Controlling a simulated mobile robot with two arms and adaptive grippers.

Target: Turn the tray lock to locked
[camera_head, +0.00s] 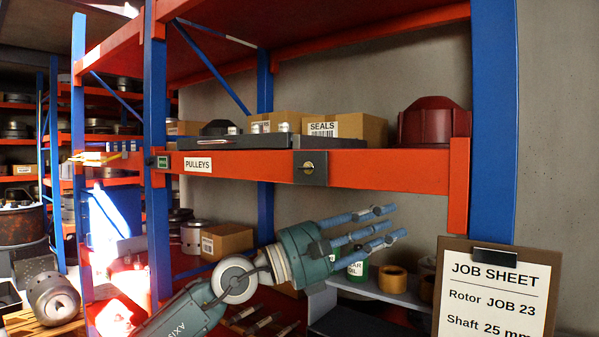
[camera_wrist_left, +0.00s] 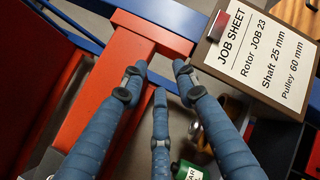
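The tray lock (camera_head: 308,168) is a small brass knob on a dark square plate, fixed to the front of the orange shelf beam. A dark flat tray (camera_head: 262,142) lies on the shelf just above and behind it. My left gripper (camera_head: 383,228) is below and to the right of the lock, apart from it, with its blue fingers pointing right. The fingers also show in the left wrist view (camera_wrist_left: 158,80), spread and with nothing between them. The lock does not show in the wrist view. My right gripper is in neither view.
A job sheet board (camera_head: 495,290) stands at the lower right, close to the blue post (camera_head: 494,120). A box marked SEALS (camera_head: 350,126) and a dark red part (camera_head: 433,122) sit on the shelf. A green bottle (camera_head: 358,268) stands behind the fingers.

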